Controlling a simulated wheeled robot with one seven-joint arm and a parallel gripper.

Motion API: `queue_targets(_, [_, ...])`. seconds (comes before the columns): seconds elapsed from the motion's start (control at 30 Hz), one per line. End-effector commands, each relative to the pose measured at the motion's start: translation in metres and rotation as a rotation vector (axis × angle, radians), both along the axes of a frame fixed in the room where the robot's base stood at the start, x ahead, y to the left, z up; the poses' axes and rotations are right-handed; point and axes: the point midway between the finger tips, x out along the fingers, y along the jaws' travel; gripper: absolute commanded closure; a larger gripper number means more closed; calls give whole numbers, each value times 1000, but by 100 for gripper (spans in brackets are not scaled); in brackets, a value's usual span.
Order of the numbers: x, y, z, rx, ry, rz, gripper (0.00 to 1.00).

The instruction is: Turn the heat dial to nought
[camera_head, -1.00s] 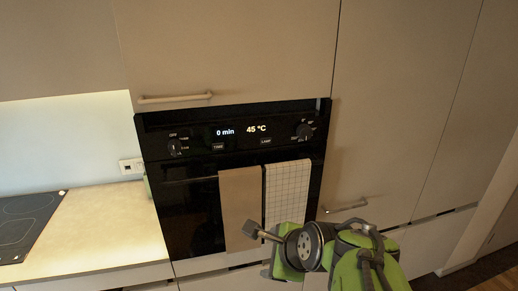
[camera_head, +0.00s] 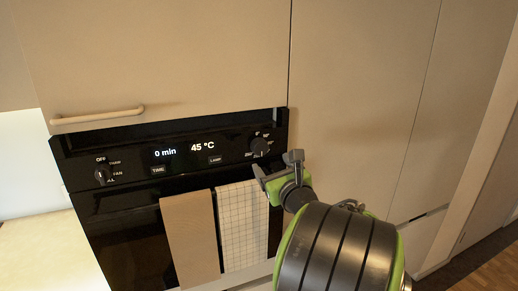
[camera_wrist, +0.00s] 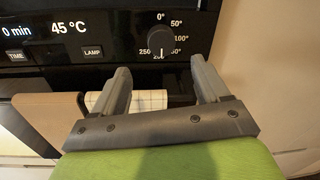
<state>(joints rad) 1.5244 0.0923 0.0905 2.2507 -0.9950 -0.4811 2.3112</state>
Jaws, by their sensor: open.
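The heat dial (camera_head: 259,146) is a round black knob at the right end of the black oven panel. In the wrist view the dial (camera_wrist: 162,45) has marks around it, with 0° at the top and 50° and 100° down the right. Its pale pointer line faces down, near the lower marks, which are partly unclear. The display (camera_head: 203,147) reads 45 °C. My gripper (camera_head: 276,165) is open and empty, just below and right of the dial. In the wrist view my gripper's fingers (camera_wrist: 159,72) stand apart below the dial, not around it.
A brown towel (camera_head: 190,238) and a checked towel (camera_head: 243,226) hang on the oven door below the panel. A second dial (camera_head: 103,175) is at the panel's left end. A cabinet handle (camera_head: 97,116) is above. Flat cabinet fronts (camera_head: 350,110) are to the right.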

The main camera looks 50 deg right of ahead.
Motion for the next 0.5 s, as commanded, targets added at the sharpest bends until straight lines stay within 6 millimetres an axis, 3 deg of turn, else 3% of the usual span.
queue_targets(0.23, [52,-33,4,1,0,6,25])
queue_targets(0.5, [74,-49,1,-1,2,1,25])
